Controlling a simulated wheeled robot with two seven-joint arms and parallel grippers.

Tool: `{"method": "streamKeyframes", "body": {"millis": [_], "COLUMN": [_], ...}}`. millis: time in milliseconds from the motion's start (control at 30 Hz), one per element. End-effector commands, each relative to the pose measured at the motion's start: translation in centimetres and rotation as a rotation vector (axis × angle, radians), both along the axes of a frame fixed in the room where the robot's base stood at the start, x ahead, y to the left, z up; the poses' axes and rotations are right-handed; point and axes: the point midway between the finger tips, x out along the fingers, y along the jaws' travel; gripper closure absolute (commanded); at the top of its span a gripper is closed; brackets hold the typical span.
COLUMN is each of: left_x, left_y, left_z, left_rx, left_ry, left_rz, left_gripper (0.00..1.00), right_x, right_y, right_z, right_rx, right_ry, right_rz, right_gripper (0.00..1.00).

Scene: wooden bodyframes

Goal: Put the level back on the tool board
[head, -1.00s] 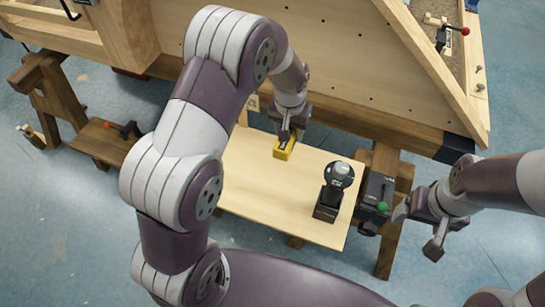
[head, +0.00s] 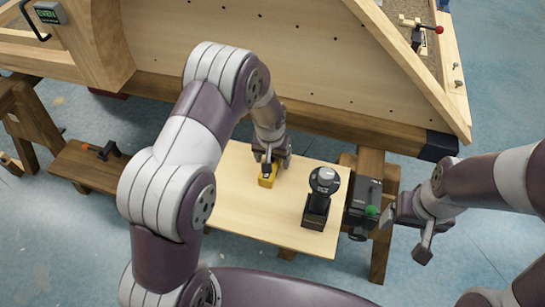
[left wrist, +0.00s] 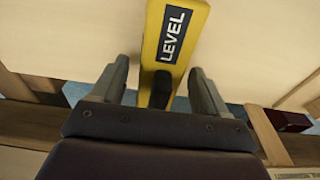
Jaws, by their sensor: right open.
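The yellow level (head: 267,178) is at the fingertips of my left gripper (head: 270,160), over the pale wooden board (head: 245,212). In the left wrist view the level (left wrist: 176,35) with its dark LEVEL label runs between the two fingers (left wrist: 158,75) and past their tips. A narrow gap seems to show beside the left finger, but the level moves with the gripper, so I read it as held. Whether its lower end touches the board is hidden. My right gripper (head: 408,230) is open and empty, right of the board.
A dark drill-like tool (head: 318,197) stands upright on the board's right part. A black device with a green knob (head: 364,204) is beside the board. An orange-and-black tool (head: 102,150) lies on a brown plank. A large wooden frame (head: 270,70) rises behind.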

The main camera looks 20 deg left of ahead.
Motion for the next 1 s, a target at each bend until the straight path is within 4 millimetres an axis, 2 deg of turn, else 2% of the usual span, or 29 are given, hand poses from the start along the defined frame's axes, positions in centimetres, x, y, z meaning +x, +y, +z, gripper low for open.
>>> {"method": "streamKeyframes", "body": {"millis": [167, 267, 600, 800, 867, 967, 1000], "left_x": [0.0, 0.0, -1.0, -1.6, -2.7, -7.0, -9.1], "left_y": [0.0, 0.0, 0.0, 0.1, 0.6, 1.9, 2.5], "left_z": [0.1, 0.9, 9.4, 12.1, 13.0, 15.0, 15.7], "left_rx": [0.0, 0.0, 0.0, 0.0, 0.0, -0.001, -0.001], "left_ry": [0.0, -0.001, -0.002, -0.001, -0.001, 0.0, -0.001], "left_rz": [0.0, 0.0, 0.0, 0.0, 0.002, 0.007, 0.008], "left_gripper": [0.25, 0.25, 0.25, 0.25, 0.25, 0.25, 0.25], "right_x": [0.0, 0.0, 0.0, 0.0, 0.0, 0.0, 0.0], "right_y": [0.0, 0.0, 0.0, 0.0, 0.0, 0.0, 0.0], "right_z": [0.0, 0.3, 2.3, 2.6, 2.7, 2.6, 2.6], "right_rx": [0.0, 0.0, 0.0, 0.0, 0.0, 0.0, 0.0], "right_ry": [0.0, 0.0, 0.0, 0.0, 0.0, 0.0, 0.0], "right_rz": [0.0, 0.0, 0.0, 0.0, 0.0, 0.0, 0.0], "right_gripper": [0.19, 0.19, 0.19, 0.19, 0.19, 0.19, 0.19]}}
